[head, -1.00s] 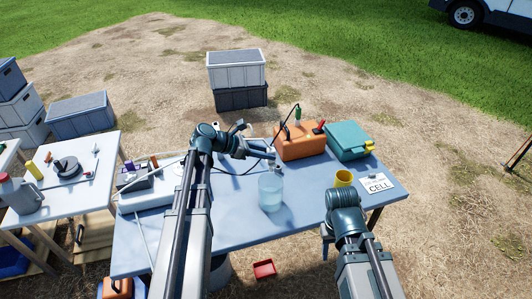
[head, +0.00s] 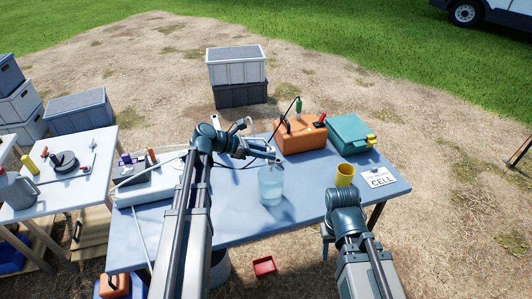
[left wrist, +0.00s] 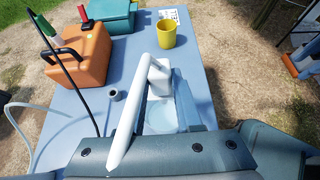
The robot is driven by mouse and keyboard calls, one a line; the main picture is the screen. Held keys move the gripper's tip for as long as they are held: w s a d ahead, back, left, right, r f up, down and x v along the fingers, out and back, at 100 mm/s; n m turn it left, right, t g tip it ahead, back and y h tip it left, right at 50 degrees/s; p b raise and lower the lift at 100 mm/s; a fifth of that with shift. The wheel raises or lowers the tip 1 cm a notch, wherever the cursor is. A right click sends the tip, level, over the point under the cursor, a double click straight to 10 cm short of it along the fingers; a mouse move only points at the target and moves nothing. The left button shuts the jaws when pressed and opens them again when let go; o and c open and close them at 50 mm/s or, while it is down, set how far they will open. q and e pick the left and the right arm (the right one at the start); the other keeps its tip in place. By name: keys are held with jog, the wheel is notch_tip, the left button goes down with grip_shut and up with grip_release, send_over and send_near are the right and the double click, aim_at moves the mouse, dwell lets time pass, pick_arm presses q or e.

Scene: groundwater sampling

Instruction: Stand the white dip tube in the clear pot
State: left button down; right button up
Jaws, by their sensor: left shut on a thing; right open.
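The white dip tube (left wrist: 140,95) slants through the left wrist view, its upper end at the top middle and its lower part in front of my wrist. My left gripper (head: 272,158) is shut on it, just above and behind the clear pot's top. The clear pot (head: 270,188) stands upright on the blue table and looks pale blue. In the left wrist view it shows partly below the jaws (left wrist: 168,95), largely hidden. I cannot tell whether the tube touches the pot. My right gripper is open, low at the right, mostly hidden by its own arm.
An orange case (head: 300,135) with a green probe and a teal case (head: 350,134) stand at the table's back right. A yellow cup (head: 345,175) and CELL card (head: 378,178) are right of the pot. The table front (head: 240,228) is clear.

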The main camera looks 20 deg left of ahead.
aim_at(266, 169)
pick_arm(q)
jog(key=shift+f, duration=0.15)
jog(key=shift+f+b, duration=2.85)
jog(key=shift+b, duration=0.1)
jog(key=shift+f+b, duration=0.95)
jog(key=shift+b, duration=0.05)
jog(key=c, duration=0.5)
grip_release()
jog(key=p+v, duration=0.7)
jog(key=v, duration=0.6)
jog(key=shift+s+a+r, duration=0.15)
jog(key=shift+a+r, duration=0.1)
